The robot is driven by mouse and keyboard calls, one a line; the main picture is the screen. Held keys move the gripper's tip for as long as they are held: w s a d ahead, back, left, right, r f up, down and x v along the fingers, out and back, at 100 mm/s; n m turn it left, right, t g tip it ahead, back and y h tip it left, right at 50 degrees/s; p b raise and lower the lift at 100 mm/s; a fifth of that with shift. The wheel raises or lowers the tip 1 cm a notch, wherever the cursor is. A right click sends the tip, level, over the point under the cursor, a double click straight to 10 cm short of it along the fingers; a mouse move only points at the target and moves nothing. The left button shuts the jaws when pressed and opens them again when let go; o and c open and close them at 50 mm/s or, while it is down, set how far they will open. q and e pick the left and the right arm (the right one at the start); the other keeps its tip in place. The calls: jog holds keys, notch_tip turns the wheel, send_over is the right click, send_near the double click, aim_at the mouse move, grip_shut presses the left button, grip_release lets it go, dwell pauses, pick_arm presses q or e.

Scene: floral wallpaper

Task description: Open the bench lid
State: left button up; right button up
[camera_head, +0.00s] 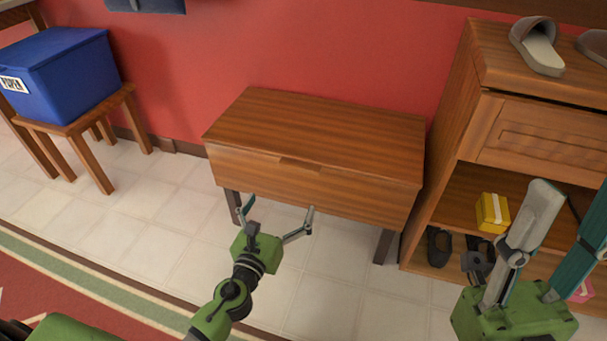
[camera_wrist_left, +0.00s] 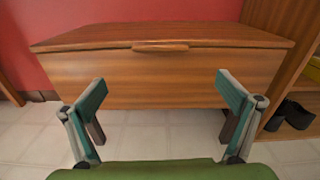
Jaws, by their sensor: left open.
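The wooden bench (camera_head: 330,185) stands against the red wall, and its lid (camera_head: 325,125) lies flat and closed. A small notch (camera_head: 300,164) sits in the middle of the lid's front edge; it also shows in the left wrist view (camera_wrist_left: 160,46). My left gripper (camera_head: 279,208) is open and empty, in front of the bench and lower than the lid edge. In the left wrist view its spread fingers (camera_wrist_left: 160,88) face the bench's front panel, below the notch. My right gripper (camera_head: 568,212) is open and empty in front of the shelf at the right.
A wooden shoe shelf (camera_head: 445,165) stands close at the bench's right, with sandals (camera_head: 538,47) on top, and a yellow box (camera_head: 492,212) and dark shoes (camera_head: 438,247) inside. A blue box (camera_head: 60,75) sits on a stool (camera_head: 75,125) at the left. The tiled floor before the bench is clear.

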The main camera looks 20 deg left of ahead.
aim_at(298, 169)
pick_arm(q)
jog(key=shift+m, duration=0.3)
jog(key=w, duration=0.9)
jog(key=w+b, duration=0.1)
jog(key=w, duration=0.4)
jog(key=shift+d+r, duration=0.3)
jog(key=shift+r, duration=0.1)
jog(key=c, duration=1.6)
